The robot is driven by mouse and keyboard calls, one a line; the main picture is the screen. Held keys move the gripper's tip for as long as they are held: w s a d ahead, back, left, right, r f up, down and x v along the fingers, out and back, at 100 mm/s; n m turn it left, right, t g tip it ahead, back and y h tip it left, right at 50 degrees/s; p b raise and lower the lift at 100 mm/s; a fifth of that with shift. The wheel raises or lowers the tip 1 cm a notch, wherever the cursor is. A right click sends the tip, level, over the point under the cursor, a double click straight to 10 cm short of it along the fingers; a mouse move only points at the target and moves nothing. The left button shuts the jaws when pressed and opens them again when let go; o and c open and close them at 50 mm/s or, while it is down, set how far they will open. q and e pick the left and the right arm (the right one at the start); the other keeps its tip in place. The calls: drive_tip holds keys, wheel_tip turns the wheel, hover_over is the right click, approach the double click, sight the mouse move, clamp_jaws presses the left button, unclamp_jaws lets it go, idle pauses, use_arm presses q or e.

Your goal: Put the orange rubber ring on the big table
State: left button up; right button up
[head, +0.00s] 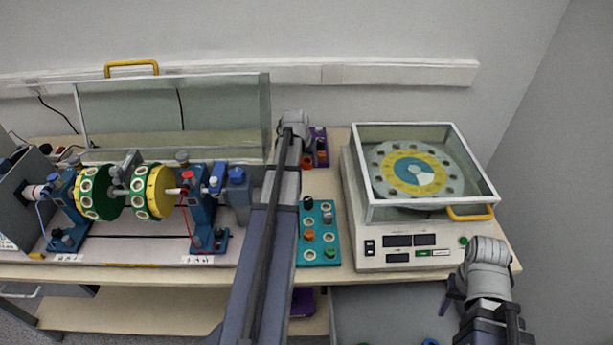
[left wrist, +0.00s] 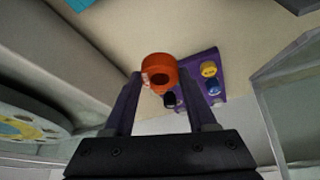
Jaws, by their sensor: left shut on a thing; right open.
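The orange rubber ring (left wrist: 158,70) sits between the fingertips of my left gripper (left wrist: 152,82) in the left wrist view. That gripper is shut on it. In the head view the orange ring (head: 307,163) shows beside the purple holder (head: 321,150), near the back of the big table (head: 343,278); I cannot tell whether it touches the tabletop. My left gripper in the head view (head: 307,152) is partly hidden by its own wrist. My right gripper (head: 449,296) is open and empty at the table's front right edge.
A teal tray (head: 329,261) with several rings and plugs stands at the table's front middle. A glass-covered balance machine (head: 400,262) is to its right. A rotor rig with green and yellow discs (head: 154,190) is at left. Narrow bare wood lies around the tray.

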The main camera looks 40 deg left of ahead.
sight(308, 184)
use_arm(q)
drive_tip(key=shift+w+a, duration=0.1)
drive_tip(key=shift+w, duration=0.05)
drive_tip(key=shift+f+b, duration=0.35)
drive_tip(key=shift+b, duration=0.15)
wheel_tip(308, 184, down, 9)
drive_tip(key=b, duration=0.9)
drive_tip(key=shift+f, duration=0.2)
drive_tip(key=shift+r, duration=0.15)
drive_tip(key=o, duration=0.9)
drive_tip(key=shift+f, duration=0.2)
drive_tip(key=shift+c, duration=0.2)
drive_tip(key=o, duration=0.5)
drive_tip(key=shift+r, duration=0.15)
